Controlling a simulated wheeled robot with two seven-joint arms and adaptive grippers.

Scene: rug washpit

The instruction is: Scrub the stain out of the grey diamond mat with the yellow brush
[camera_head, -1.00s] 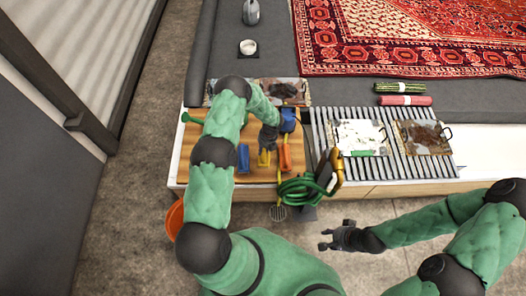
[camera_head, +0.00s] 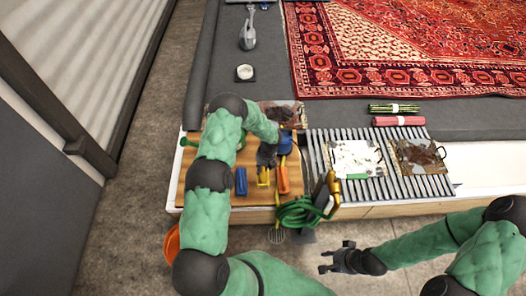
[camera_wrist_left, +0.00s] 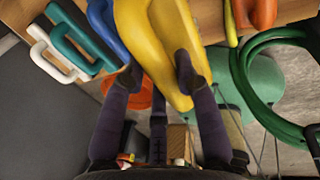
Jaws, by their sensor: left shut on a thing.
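The yellow brush (camera_head: 263,178) stands on the wooden board between a blue and an orange brush. My left gripper (camera_head: 265,160) is at it, and in the left wrist view its fingers (camera_wrist_left: 158,78) are shut on the yellow body (camera_wrist_left: 160,35). Stained mats lie beyond: a pale one (camera_head: 352,160) and a brown-stained one (camera_head: 418,156) on the slatted grating, and one (camera_head: 282,112) behind the board, partly hidden by my left arm. I cannot make out which is the grey diamond mat. My right gripper (camera_head: 332,262) is open and empty in front of the bench.
The blue brush (camera_head: 241,182) and orange brush (camera_head: 283,180) stand close on either side. A coiled green hose (camera_head: 300,212) hangs at the bench's front edge. Two rolled mats (camera_head: 397,115) and a large red rug (camera_head: 410,50) lie behind. An orange bucket (camera_head: 172,243) stands at lower left.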

